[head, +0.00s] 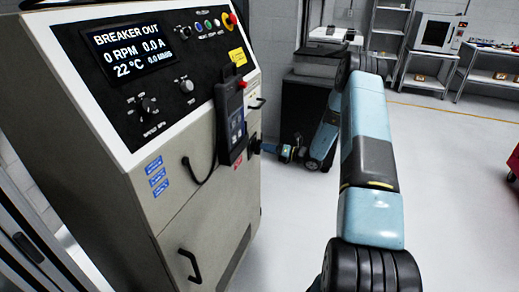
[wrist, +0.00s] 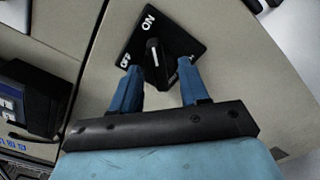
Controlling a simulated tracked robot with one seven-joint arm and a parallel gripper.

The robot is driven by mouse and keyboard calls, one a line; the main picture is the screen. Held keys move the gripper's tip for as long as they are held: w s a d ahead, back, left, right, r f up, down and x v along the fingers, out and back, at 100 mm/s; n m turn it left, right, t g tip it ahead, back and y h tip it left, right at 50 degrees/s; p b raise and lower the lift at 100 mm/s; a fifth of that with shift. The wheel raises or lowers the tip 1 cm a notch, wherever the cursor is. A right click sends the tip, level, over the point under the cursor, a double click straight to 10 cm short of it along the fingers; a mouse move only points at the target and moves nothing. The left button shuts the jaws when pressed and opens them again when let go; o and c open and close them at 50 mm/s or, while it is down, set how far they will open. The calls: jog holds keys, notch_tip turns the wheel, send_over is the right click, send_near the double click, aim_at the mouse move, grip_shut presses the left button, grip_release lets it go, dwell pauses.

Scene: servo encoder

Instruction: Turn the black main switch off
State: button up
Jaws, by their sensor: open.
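The black main switch (wrist: 156,58) is on the beige side panel of the cabinet, in the wrist view. Its square plate carries the white words ON and OFF. Its handle has a white mark at the end toward ON. My gripper (wrist: 160,80) is open, with one blue finger on each side of the handle's lower end. I cannot tell whether either finger touches it. In the head view my gripper (head: 264,148) reaches the cabinet's right side, and the switch is mostly hidden there.
The cabinet (head: 190,225) has a display reading BREAKER OUT, 0 RPM, knobs and buttons. A black handheld unit (head: 230,115) hangs at its edge, near the switch. A dark cabinet (head: 300,110) stands behind my arm. The floor (head: 450,180) to the right is clear.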

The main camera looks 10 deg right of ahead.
aim_at(257, 147)
jog(key=shift+x, duration=1.1)
jog(key=shift+c, duration=0.2)
